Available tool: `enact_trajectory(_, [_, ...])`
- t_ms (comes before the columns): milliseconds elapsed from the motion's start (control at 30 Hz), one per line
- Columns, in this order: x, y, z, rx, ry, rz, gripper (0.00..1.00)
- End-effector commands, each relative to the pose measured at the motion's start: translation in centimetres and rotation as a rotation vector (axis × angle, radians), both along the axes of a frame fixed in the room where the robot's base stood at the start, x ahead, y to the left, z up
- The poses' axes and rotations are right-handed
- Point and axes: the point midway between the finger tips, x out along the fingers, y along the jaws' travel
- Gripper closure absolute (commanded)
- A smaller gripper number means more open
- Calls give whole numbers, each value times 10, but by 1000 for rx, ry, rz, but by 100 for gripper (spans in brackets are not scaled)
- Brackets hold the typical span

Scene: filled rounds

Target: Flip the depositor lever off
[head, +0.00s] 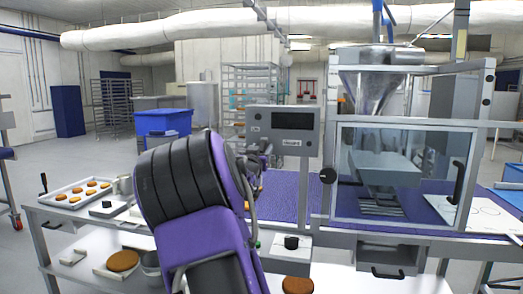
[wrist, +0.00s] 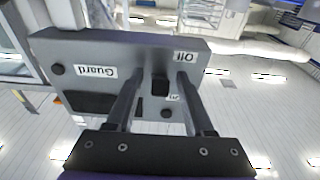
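The depositor's grey control box (head: 283,120) stands on the counter in the head view, with a dark display and a "Guard" label facing me. In the wrist view the box (wrist: 85,52) appears upside down. A short black lever (wrist: 160,86) sits on its face, between an "Off" label (wrist: 185,57) and a second, partly hidden label (wrist: 172,98). My gripper (wrist: 160,76) is open, with one finger on each side of the lever. I cannot tell whether either finger touches it. In the head view my arm hides most of the gripper.
The depositor (head: 375,85) with its steel hopper and clear guard stands right of the box. A tray of biscuits (head: 77,197) lies on the left counter. A blue bin (head: 163,122) and racks stand behind. A purple belt (head: 280,195) runs behind my arm.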

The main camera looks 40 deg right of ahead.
Motion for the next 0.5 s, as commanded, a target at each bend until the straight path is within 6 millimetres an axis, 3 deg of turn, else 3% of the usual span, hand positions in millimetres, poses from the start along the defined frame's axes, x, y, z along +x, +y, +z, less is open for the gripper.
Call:
enact_trajectory(267, [-1,2,0,0,-1,0,48])
enact_trajectory(500, [-21,27,-5,4,-1,4,48])
